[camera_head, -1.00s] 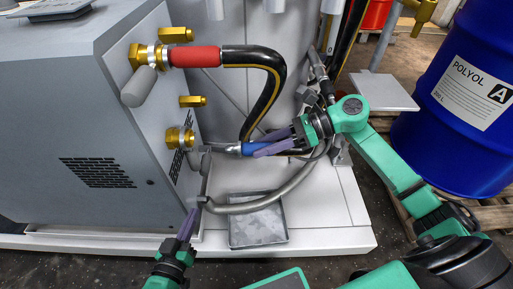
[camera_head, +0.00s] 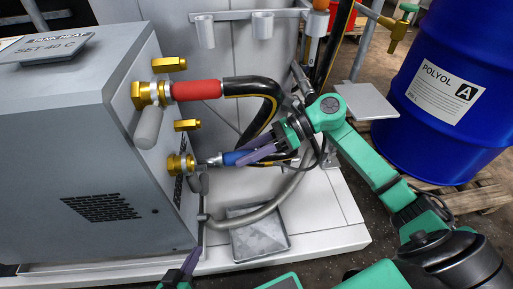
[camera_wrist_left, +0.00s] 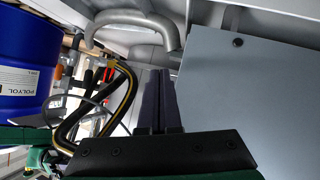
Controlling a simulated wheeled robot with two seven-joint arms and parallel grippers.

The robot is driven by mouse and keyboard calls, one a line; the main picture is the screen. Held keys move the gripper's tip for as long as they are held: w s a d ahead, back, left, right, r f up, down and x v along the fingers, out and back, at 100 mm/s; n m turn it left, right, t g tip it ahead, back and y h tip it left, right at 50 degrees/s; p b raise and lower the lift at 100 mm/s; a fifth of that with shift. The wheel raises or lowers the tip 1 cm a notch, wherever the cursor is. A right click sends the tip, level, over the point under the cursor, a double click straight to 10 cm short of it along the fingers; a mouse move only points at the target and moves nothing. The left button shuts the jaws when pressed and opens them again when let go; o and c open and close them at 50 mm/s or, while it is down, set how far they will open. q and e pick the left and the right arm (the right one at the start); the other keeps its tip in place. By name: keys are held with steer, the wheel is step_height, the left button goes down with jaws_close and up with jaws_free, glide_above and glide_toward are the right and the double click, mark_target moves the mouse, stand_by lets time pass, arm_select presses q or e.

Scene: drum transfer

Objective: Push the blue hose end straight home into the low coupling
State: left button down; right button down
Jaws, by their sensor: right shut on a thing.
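The blue hose end (camera_head: 236,157) has a silver tip (camera_head: 212,160) pointing left at the low coupling (camera_head: 181,165), a brass fitting on the grey machine's side. The tip is roughly in line with the coupling and very close to its mouth; I cannot tell whether they touch. My right gripper (camera_head: 256,154) is shut on the blue hose end from the right. My left gripper (camera_head: 190,262) is low at the front of the machine, away from the hose. Its fingers are together and empty in the left wrist view (camera_wrist_left: 160,90).
A red hose end (camera_head: 196,90) sits on the upper brass coupling (camera_head: 150,94). A grey lever (camera_head: 148,128) hangs below it. A grey pipe (camera_head: 262,210) curves above a metal tray (camera_head: 262,238). A blue drum (camera_head: 450,90) stands at the right.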

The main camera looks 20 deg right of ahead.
mark_target(219, 156)
steer(key=shift+w+a+r+p, duration=0.1)
steer(key=shift+a+p, duration=0.1)
steer(key=shift+a, duration=0.2)
steer(key=shift+w+a+r+p, duration=0.1)
steer(key=shift+a+p, duration=0.05)
steer(key=shift+a, duration=0.25)
steer(key=shift+a+f, duration=0.15)
steer(key=shift+f, duration=0.05)
arm_select(q)
steer(key=shift+w+a+r+g+y, duration=0.1)
steer(key=shift+a+r+g+y, duration=0.1)
steer(key=shift+a+g+y, duration=0.3)
arm_select(e)
steer(key=shift+w+a, duration=0.2)
steer(key=shift+a, duration=0.5)
steer(key=shift+w+a, duration=0.2)
steer(key=shift+a, duration=0.55)
steer(key=shift+w+a, duration=0.2)
steer(key=shift+a, duration=0.5)
steer(key=shift+c, duration=1.9)
jaws_free()
arm_select(q)
steer(key=shift+a, duration=0.15)
